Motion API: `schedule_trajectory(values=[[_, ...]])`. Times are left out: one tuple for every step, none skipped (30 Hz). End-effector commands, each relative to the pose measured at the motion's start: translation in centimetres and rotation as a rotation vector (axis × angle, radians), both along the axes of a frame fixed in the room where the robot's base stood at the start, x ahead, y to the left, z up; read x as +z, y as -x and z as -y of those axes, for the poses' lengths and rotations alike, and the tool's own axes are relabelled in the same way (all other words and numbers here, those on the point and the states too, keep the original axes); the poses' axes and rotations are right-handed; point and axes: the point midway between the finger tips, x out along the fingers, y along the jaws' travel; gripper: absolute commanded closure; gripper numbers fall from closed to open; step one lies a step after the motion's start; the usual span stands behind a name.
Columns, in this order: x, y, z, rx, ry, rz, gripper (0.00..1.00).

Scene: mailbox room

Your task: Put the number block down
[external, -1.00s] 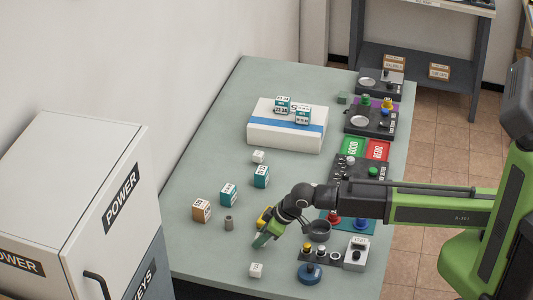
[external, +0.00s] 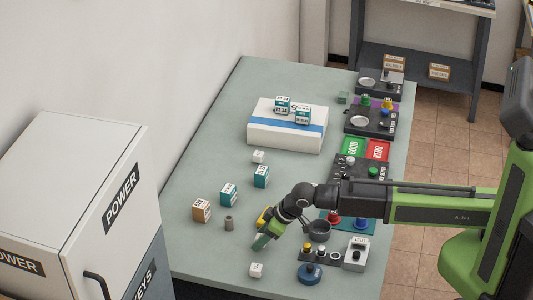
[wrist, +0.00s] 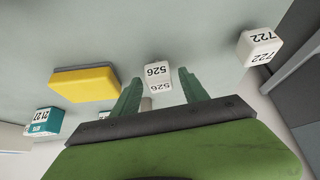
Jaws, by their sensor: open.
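A small white number block marked 526 (wrist: 157,76) sits between the two green fingertips in the wrist view, with a visible gap on both sides. My gripper (wrist: 155,82) is open around or just short of it; the depth is hard to tell. In the external view my gripper (external: 261,242) points down, low over the near part of the table, and I cannot make out that block behind the fingers. A second white block marked 722 (wrist: 260,47) stands to the right in the wrist view.
A yellow block (wrist: 84,83) and a teal block (wrist: 43,122) lie left in the wrist view. On the table (external: 205,250) stand a brown block (external: 201,210), a grey cylinder (external: 228,223) and a white block (external: 256,269). Dishes and button panels line the right edge.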

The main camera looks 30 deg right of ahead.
Motion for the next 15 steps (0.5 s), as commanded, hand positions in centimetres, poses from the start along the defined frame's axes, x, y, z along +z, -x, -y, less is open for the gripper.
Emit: schedule_trajectory(values=[[1.1, 0.3, 0.3, 0.0, 0.0, 0.0, 0.48], [1.6, 0.5, 0.5, 0.0, 0.0, 0.0, 0.48], [2.3, 0.8, 0.8, 0.0, 0.0, 0.0, 0.48], [2.8, 1.0, 1.0, 0.0, 0.0, 0.0, 0.48], [3.4, 1.2, 1.2, 0.0, 0.0, 0.0, 0.48], [4.3, 1.6, 1.6, 0.0, 0.0, 0.0, 0.48], [5.0, 1.9, 1.9, 0.0, 0.0, 0.0, 0.48], [5.6, 2.1, 2.1, 0.0, 0.0, 0.0, 0.48], [6.5, 2.5, 2.5, 0.0, 0.0, 0.0, 0.48], [7.2, 2.8, 2.8, 0.0, 0.0, 0.0, 0.48], [7.8, 3.1, 3.1, -0.001, 0.001, 0.001, 0.48], [8.6, 3.4, 3.4, -0.001, 0.001, 0.001, 0.48], [9.0, 3.6, 3.6, -0.001, 0.001, 0.001, 0.48], [9.4, 3.8, 3.8, -0.001, 0.001, 0.001, 0.48], [9.8, 4.1, 4.0, -0.001, 0.001, 0.001, 0.48]])
